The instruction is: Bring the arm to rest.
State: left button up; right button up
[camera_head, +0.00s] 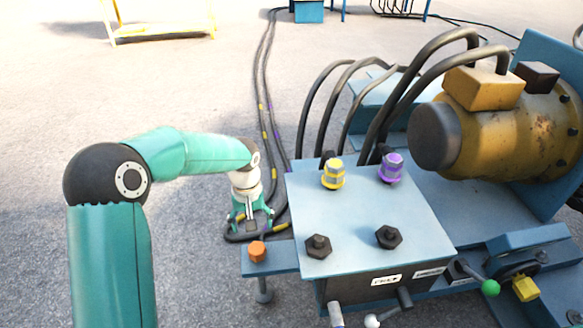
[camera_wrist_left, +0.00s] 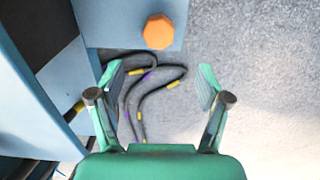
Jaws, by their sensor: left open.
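My left arm comes in from the left in the head view, bent at the elbow. My left gripper (camera_head: 251,222) points down beside the left edge of the blue machine, over the cables on the ground. In the left wrist view its two green fingers (camera_wrist_left: 161,98) are spread apart with nothing between them. Below them the dark cables (camera_wrist_left: 150,95) with yellow and purple bands lie on the grey ground. My right gripper is in neither view.
The blue machine block (camera_head: 365,215) carries yellow (camera_head: 334,173) and purple (camera_head: 392,167) fittings. An orange knob (camera_head: 257,251) sits on its side plate, close to my gripper; it also shows in the left wrist view (camera_wrist_left: 158,32). A rusty yellow motor (camera_head: 500,130) stands right. Ground at left is clear.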

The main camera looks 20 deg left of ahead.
pick_arm(q)
jog(key=s+d+f+m+g+h+p, duration=0.1)
jog(key=s+d+f+m+h, duration=0.1)
jog(key=s+d+f, duration=0.9)
jog(key=s+d+f+m+g+h+p, duration=0.1)
jog(key=s+d+f+h+p, duration=0.1)
jog(key=s+d+f, duration=0.8)
notch_tip(320, 180, up, 40)
jog(key=w+a+m+t+p, duration=0.1)
jog(key=a+t+p, duration=0.1)
jog(key=p, duration=3.5)
jog(key=shift+a+r+m+t+p, duration=0.2)
jog(key=shift+a+m+t+p, duration=0.1)
jog(key=shift+p, duration=0.1)
